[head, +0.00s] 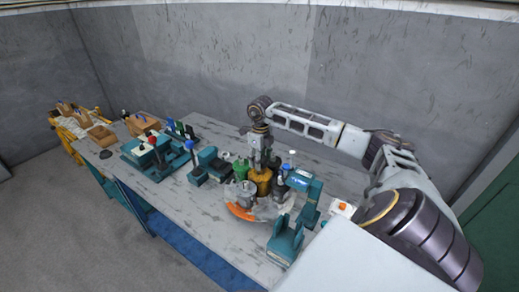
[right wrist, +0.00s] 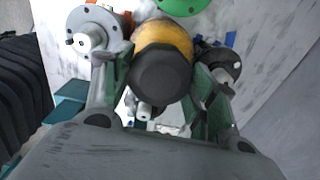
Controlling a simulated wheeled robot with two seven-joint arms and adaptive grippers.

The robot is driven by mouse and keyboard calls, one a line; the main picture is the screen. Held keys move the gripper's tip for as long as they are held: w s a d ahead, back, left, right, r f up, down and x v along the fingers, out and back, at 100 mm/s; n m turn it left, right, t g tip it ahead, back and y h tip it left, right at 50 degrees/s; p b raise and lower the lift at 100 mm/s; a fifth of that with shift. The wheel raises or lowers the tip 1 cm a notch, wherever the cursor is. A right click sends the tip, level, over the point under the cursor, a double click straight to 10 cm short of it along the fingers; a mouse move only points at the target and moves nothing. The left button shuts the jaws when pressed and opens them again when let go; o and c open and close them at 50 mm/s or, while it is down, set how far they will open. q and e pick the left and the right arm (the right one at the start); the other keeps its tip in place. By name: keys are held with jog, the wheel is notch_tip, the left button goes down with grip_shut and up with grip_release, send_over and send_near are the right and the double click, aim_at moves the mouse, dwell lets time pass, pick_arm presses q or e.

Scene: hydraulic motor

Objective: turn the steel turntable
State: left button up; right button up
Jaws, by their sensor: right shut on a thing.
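The steel turntable (head: 262,215) is a round plate on the workbench, with an orange patch (head: 240,212) on its front left edge. Several parts stand on it, among them a yellow part (head: 261,183) near its middle, a grey flanged part and a green part (head: 240,169). My right gripper (head: 261,163) reaches down from above and is shut on the yellow part. In the right wrist view, its green-padded fingers (right wrist: 158,80) stand on both sides of this part's dark six-sided end (right wrist: 160,80). My left gripper is not in view.
Blue-green fixtures (head: 286,240) stand close at the turntable's front right. More fixtures (head: 150,155) and a lever with a blue knob (head: 191,160) are to the left. An orange button box (head: 341,208) lies at the right. The bench's front left surface (head: 185,205) is clear.

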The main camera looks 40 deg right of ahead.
dwell(0.4)
jog(key=o, duration=1.4)
jog(key=shift+r, duration=0.1)
jog(key=shift+r, duration=5.95)
jog(key=shift+f, duration=0.1)
